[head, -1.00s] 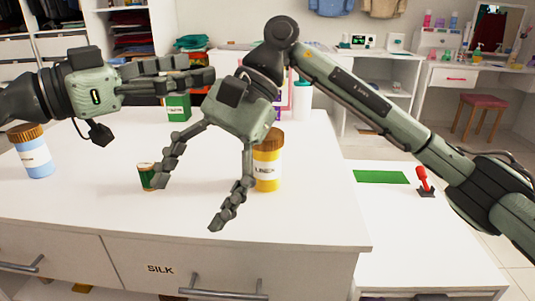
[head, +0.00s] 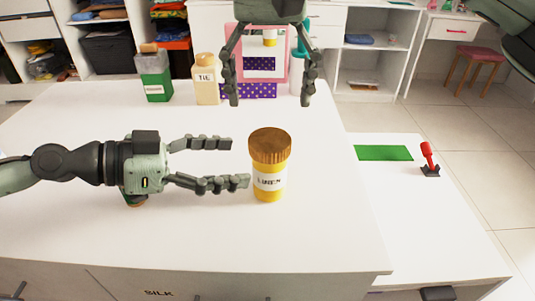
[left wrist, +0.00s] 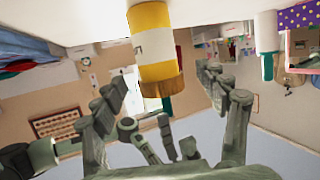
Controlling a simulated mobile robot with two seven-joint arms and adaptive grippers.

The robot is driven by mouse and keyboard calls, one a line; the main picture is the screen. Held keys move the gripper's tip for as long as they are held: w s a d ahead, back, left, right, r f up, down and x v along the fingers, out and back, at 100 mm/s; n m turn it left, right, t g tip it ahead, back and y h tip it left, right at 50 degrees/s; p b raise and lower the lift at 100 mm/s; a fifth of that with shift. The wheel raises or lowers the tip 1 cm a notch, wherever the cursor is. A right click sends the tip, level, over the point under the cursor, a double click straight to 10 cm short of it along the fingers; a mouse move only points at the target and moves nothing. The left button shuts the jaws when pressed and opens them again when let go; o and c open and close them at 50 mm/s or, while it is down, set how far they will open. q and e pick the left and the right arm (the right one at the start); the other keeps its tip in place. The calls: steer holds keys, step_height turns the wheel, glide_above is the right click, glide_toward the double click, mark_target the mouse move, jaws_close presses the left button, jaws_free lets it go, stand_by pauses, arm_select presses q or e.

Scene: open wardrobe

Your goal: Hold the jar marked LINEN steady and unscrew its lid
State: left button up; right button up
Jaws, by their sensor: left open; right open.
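The LINEN jar (head: 270,180) is yellow with a white label and a brown ribbed lid (head: 270,145). It stands upright on the white counter, right of centre in the head view. The lid looks seated on the jar. In the left wrist view the jar (left wrist: 153,50) appears upside down, ahead of and between the open fingers. My left gripper (head: 241,162) is open just left of the jar, its fingers pointing at it; whether the nearer fingertip touches is unclear. My right gripper (head: 270,92) is open and empty, fingers down, above and behind the jar.
A green jar (head: 155,78), a cream jar (head: 206,85) and a pink-framed mirror with a purple dotted base (head: 248,90) stand behind. A lower surface at right holds a green mat (head: 384,153) and red lever (head: 427,155).

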mark_target(254, 162)
arm_select(q)
steer(key=shift+d+f, duration=0.15)
steer(key=shift+d, duration=0.45)
steer(key=shift+x, duration=3.3)
steer(key=shift+c, duration=0.5)
jaws_close()
